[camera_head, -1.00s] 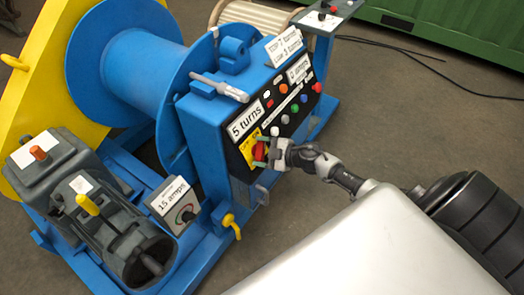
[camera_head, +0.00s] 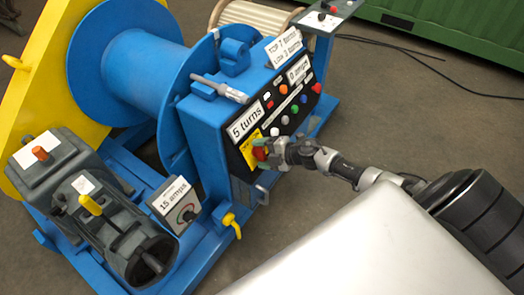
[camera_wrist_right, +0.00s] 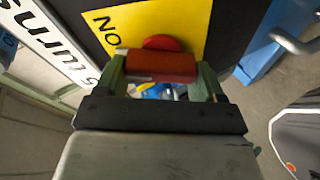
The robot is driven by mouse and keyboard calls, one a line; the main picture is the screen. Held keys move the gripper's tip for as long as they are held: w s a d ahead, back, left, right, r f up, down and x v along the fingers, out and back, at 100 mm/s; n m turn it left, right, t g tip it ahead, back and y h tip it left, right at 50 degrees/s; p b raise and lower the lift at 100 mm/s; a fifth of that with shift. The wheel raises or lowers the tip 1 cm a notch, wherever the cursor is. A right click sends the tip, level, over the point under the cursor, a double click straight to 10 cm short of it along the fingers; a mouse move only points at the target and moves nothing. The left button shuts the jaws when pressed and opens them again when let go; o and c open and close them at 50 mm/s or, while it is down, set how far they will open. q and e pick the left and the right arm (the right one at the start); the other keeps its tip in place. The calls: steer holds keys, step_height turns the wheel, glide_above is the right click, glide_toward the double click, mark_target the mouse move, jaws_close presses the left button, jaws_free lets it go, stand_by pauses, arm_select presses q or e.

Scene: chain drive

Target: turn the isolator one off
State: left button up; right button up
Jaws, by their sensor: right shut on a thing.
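The isolator is a red rotary handle on a yellow plate on the front panel of the blue control box. In the head view the red handle (camera_head: 259,153) shows at the lower left of the panel. In the right wrist view the handle (camera_wrist_right: 161,67) lies level across the picture, with its round red base behind it on the yellow plate (camera_wrist_right: 187,22). The word ON shows on the plate at upper left. My right gripper (camera_head: 265,150) is shut on the handle, one greenish finger at each end of it in the right wrist view (camera_wrist_right: 161,72). My left gripper is not in view.
Coloured buttons (camera_head: 293,109) sit on the panel beside the isolator. A "5 turns" label (camera_head: 246,120) is just above it. A metal bracket (camera_head: 263,188) juts out below. The blue winch drum (camera_head: 125,68) stands behind, with grey floor in front.

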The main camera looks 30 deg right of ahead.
steer(key=n+p, duration=0.1)
steer(key=n, duration=0.2)
steer(key=n+g, duration=0.1)
steer(key=n, duration=0.2)
steer(key=shift+s+d+f+h+p, duration=0.1)
steer(key=shift+h+p, duration=0.2)
steer(key=shift+p, duration=0.05)
steer(key=n, duration=0.1)
steer(key=n+p, duration=0.1)
steer(key=n, duration=0.1)
steer(key=n+h, duration=0.1)
steer(key=n, duration=0.1)
steer(key=shift+f+g+p, duration=0.25)
steer(key=shift+g+p, duration=0.05)
steer(key=shift+p, duration=0.05)
steer(key=shift+d+n, duration=0.1)
steer(key=shift+n, duration=0.2)
steer(key=o, duration=0.9)
steer(key=shift+o, duration=0.2)
steer(key=v, duration=1)
steer(key=shift+s+r, duration=0.25)
steer(key=shift+s, duration=0.1)
steer(key=shift+d, duration=0.1)
